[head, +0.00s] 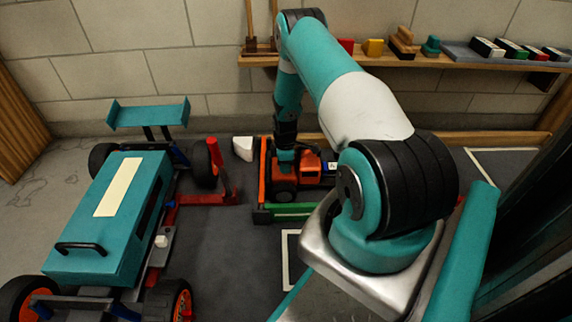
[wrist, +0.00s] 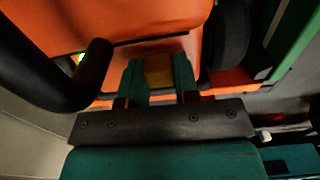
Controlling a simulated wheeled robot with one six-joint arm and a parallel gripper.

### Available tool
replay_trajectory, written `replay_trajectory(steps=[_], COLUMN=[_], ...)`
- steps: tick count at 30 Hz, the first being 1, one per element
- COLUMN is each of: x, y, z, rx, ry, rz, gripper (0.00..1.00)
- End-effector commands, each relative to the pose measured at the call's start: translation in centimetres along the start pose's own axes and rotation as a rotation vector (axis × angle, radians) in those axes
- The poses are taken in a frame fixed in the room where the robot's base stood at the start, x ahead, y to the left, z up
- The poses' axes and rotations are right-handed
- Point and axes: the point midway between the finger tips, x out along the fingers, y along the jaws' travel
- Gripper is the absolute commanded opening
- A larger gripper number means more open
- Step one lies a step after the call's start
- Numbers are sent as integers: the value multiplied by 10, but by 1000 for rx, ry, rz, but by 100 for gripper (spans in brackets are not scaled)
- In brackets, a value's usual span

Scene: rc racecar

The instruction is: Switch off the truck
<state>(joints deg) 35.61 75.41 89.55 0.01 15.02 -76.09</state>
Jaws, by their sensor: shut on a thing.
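The truck (head: 310,168) is a small orange vehicle with dark wheels. It stands in a low orange-and-green frame (head: 290,212) on the floor. My gripper (head: 285,158) is at the truck's left part in the head view, where the arm partly hides it. In the wrist view the truck's orange body (wrist: 130,20) fills the top. My gripper's two teal fingers (wrist: 159,82) are closed on a small yellow part (wrist: 158,70) at the body. A small yellow-green spot (wrist: 80,57) shows beside a black curved bar.
A large teal racecar (head: 140,190) with a rear wing stands at the left. A red stand (head: 215,180) and a white block (head: 243,148) lie between it and the truck. A wall shelf (head: 400,60) with several small objects runs behind.

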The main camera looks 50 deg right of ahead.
Motion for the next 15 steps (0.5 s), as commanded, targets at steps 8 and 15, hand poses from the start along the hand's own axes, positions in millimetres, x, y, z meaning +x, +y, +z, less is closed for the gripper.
replay_trajectory(steps=[8,15], x=[0,0], y=[0,-1], z=[-26,-27], rx=[-1,-3], ry=[1,4], rz=[0,0], gripper=[0,47])
